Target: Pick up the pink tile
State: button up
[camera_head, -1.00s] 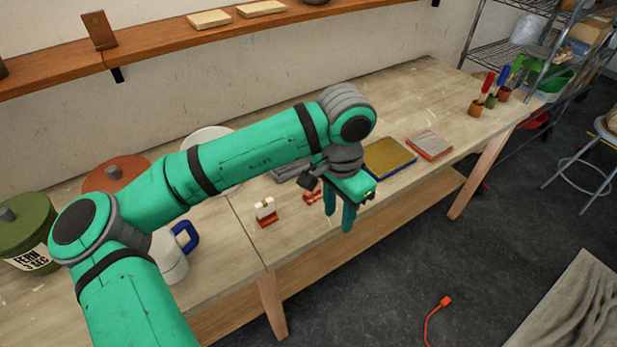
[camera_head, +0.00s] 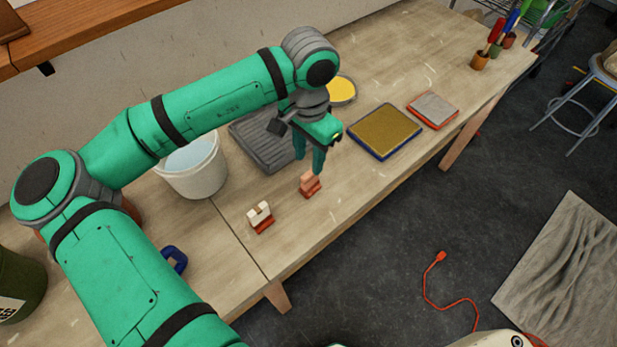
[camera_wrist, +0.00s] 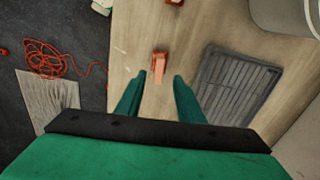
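The pink tile (camera_head: 308,179) stands in a small red-orange holder (camera_head: 312,190) on the workbench. It also shows in the wrist view (camera_wrist: 158,69), just beyond and between my fingertips. My gripper (camera_head: 309,162) points down above and slightly behind the tile in the head view. In the wrist view my gripper (camera_wrist: 160,77) has its two green fingers spread apart with nothing between them. I cannot tell the exact height gap to the tile.
A white tile (camera_head: 259,213) sits in a similar holder to the left. A grey ribbed tray (camera_head: 250,143) and a white bucket (camera_head: 198,178) stand behind. A blue-edged pad (camera_head: 384,132) and a red-edged pad (camera_head: 433,110) lie to the right. The bench front is mostly clear.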

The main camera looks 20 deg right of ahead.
aim_at(310, 173)
jog(key=shift+d+f, duration=0.1)
jog(key=shift+f, duration=3.4)
grip_shut()
